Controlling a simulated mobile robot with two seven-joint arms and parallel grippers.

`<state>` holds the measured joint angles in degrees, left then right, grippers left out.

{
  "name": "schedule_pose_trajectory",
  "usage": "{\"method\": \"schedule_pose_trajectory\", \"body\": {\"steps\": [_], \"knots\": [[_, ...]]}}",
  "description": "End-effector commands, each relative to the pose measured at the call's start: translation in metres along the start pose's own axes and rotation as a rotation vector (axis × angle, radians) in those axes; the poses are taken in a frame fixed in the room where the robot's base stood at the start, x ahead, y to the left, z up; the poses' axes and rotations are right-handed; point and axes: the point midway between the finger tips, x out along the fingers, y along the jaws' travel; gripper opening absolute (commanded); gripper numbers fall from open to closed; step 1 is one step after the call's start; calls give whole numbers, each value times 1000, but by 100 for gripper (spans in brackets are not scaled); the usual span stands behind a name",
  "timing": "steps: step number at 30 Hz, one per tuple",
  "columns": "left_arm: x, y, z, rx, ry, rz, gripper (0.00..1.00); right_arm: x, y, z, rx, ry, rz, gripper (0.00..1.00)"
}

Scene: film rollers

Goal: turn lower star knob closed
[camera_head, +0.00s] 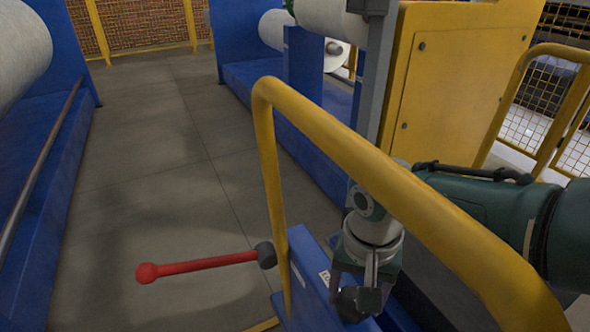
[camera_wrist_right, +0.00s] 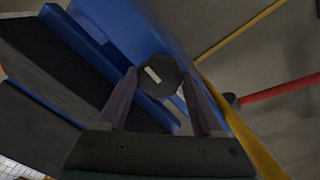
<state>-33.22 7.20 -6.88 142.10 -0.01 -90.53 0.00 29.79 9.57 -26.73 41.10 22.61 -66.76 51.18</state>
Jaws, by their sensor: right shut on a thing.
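The lower star knob (camera_wrist_right: 153,88) is dark with a pale bar mark on its face. It sits between the two fingers of my right gripper (camera_wrist_right: 160,76) in the right wrist view, and the fingers are shut on its sides. In the head view my right gripper (camera_head: 362,292) points down behind the yellow rail at the blue machine part, and the dark knob (camera_head: 350,304) shows partly between its fingers. The mark lies slanted in the wrist view. My left gripper is in neither view.
A yellow tube rail (camera_head: 350,152) runs close in front of my right arm. A red lever (camera_head: 200,265) with a black hub sticks out left of it. A yellow cabinet (camera_head: 460,80) stands behind. Grey floor (camera_head: 150,180) is clear between the blue machines.

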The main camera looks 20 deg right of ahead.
Motion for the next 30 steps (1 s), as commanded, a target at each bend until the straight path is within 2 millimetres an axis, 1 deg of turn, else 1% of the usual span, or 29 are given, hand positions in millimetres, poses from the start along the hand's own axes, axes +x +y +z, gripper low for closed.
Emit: {"method": "schedule_pose_trajectory", "body": {"steps": [13, 14, 21, 22, 28, 30], "knots": [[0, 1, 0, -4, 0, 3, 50, 0, 0, -1, 14, 2, -1, 12], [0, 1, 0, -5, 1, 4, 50, 0, 0, -1, 14, 2, -1, 69], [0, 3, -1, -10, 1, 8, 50, 0, 0, -1, 12, 1, -1, 96], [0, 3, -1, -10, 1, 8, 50, 0, 0, -1, 12, 1, -1, 98], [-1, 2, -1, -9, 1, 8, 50, 0, 0, 0, 11, 1, 0, 98], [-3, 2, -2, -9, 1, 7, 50, -4, 0, 0, 11, 1, -1, 98]]}}
